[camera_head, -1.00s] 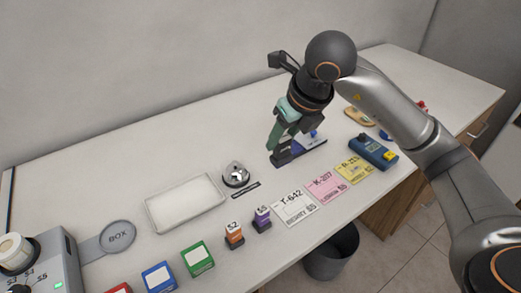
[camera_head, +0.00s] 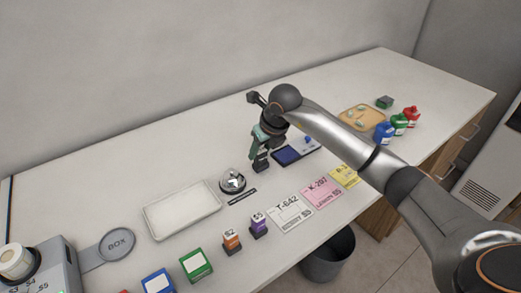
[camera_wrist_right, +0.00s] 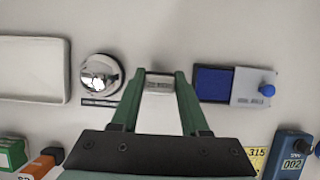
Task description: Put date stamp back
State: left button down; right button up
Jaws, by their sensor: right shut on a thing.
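The date stamp (camera_head: 261,163) is a small dark block in my right gripper (camera_head: 262,147), low over the counter between the bell and the ink pad. In the right wrist view the stamp (camera_wrist_right: 158,82) shows between the two green fingertips of the right gripper (camera_wrist_right: 159,88), which are shut on it. I cannot tell whether its base touches the counter. The open ink pad (camera_head: 287,155), dark blue, lies just right of the stamp and apart from it. A dark label strip (camera_head: 241,196) lies in front of the silver bell (camera_head: 232,180). My left gripper is not in view.
A white tray (camera_head: 183,209) lies left of the bell. Orange (camera_head: 231,240) and purple (camera_head: 258,224) stamps stand at the front. White (camera_head: 290,213) and pink (camera_head: 321,193) tickets lie along the front edge. Small bottles (camera_head: 398,123) stand far right.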

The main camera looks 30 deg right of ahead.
jog(key=shift+f, duration=0.3)
jog(key=shift+f, duration=0.1)
jog(key=o, duration=1.1)
jog(key=shift+c, duration=0.2)
jog(key=shift+r, duration=0.2)
jog(key=v, duration=1.1)
jog(key=shift+s+r, duration=0.25)
jog(key=shift+r, duration=0.1)
